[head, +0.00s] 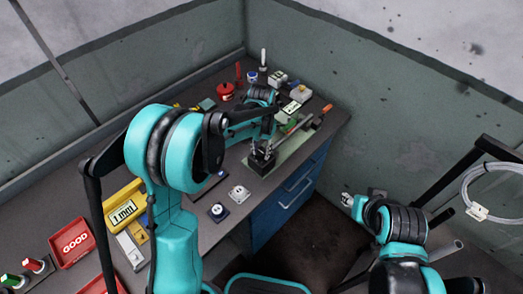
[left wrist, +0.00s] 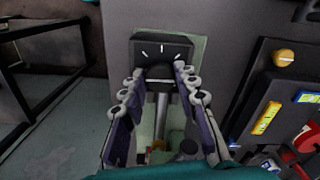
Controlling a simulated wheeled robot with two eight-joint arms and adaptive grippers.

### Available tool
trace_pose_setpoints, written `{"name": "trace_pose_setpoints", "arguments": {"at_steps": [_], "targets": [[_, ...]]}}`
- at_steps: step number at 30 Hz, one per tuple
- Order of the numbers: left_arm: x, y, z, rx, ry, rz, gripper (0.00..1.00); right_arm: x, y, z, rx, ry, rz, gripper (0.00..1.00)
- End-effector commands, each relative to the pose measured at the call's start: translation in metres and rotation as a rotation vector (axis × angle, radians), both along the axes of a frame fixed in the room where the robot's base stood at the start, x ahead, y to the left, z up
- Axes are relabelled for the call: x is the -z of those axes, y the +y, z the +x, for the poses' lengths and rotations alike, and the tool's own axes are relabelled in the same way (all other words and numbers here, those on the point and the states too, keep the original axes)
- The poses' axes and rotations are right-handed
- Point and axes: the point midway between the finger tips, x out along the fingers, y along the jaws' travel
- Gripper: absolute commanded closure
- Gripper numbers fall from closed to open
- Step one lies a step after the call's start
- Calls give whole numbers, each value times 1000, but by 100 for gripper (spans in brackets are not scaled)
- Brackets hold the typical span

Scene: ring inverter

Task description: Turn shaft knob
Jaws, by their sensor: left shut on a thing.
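A black dial block (left wrist: 146,44) with white tick marks stands on a pale green base plate (head: 294,146) near the bench's right edge. It also shows in the head view (head: 262,163). My left gripper (head: 262,147) reaches down to the block. In the left wrist view, its fingers (left wrist: 159,73) are shut on the dark shaft knob (left wrist: 160,72) on the block's face. The fingers hide the knob's sides. A grey shaft (left wrist: 162,108) runs between the fingers. My right gripper (head: 348,200) is small at the right, away from the bench, and its jaws are unclear.
Blue drawers (head: 290,196) are under the bench. Walls close off the back and right.

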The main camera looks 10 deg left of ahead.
Motion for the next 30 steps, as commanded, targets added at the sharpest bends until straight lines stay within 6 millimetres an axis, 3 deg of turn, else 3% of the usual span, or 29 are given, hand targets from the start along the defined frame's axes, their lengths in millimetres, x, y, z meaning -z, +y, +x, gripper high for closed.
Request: {"name": "trace_pose_setpoints", "arguments": {"at_steps": [17, 18, 20, 30], "targets": [[0, 0, 0, 35, 0, 0, 99, 1, 0, 0, 0, 0, 0, 60], [0, 0, 0, 35, 0, 0, 63, 1, 0, 0, 0, 0, 0, 60], [0, 0, 0, 35, 0, 0, 49, 1, 0, 0, 0, 0, 0, 60], [-2, 0, 0, 34, 0, 0, 49, 1, 0, 0, 0, 0, 0, 60]]}}
